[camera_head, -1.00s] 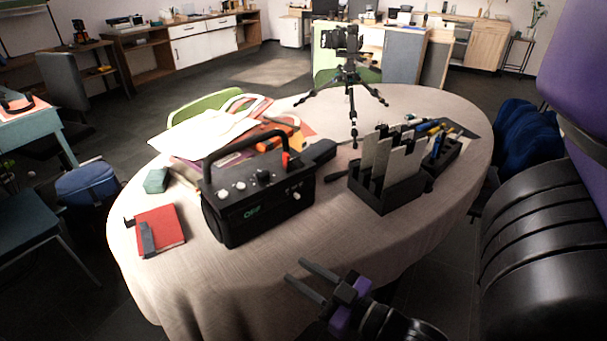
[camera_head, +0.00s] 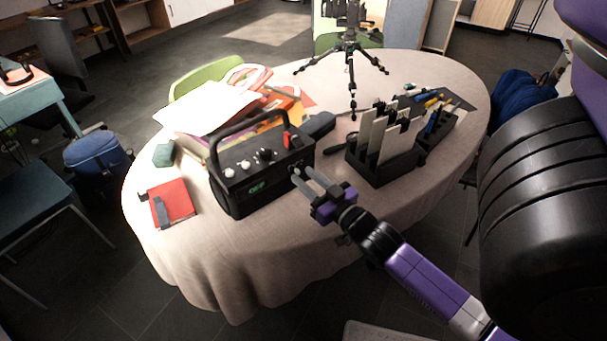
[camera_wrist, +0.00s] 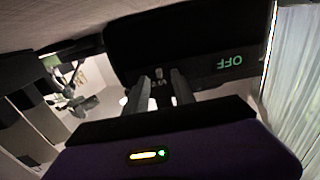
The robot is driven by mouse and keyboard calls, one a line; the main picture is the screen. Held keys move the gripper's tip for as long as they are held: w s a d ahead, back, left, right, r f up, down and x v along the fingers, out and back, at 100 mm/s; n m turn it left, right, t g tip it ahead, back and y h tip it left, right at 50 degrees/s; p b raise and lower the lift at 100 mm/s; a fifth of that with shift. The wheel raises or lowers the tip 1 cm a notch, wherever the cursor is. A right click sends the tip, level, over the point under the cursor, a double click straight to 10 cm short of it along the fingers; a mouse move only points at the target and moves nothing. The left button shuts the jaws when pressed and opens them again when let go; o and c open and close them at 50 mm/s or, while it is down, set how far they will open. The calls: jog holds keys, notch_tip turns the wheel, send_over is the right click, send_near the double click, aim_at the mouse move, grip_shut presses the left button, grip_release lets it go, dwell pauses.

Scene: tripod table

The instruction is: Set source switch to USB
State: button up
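A black box-shaped device with a carry handle (camera_head: 262,178) stands on the round table (camera_head: 240,270). Its top bears knobs and a red part, and its front has a green display. In the wrist view the device (camera_wrist: 135,45) fills the upper middle, and the display (camera_wrist: 230,62) reads OFF, upside down. A small pale switch (camera_wrist: 159,73) shows on the front between my fingertips. My gripper (camera_head: 304,178) is at the right part of the device's front, fingers pointing at it. In the wrist view the gripper (camera_wrist: 160,82) has its fingers apart, with a narrow gap; contact with the switch is unclear.
A black organizer (camera_head: 385,165) with upright grey plates stands right of the device. A red notebook (camera_head: 172,203) lies to its left. Papers (camera_head: 210,108) lie behind it, and a camera tripod (camera_head: 350,65) stands at the back. The table's front is clear.

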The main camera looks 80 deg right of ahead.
jog(key=shift+w+d, duration=0.4)
jog(key=shift+w, duration=0.2)
grip_shut()
dwell(1.1)
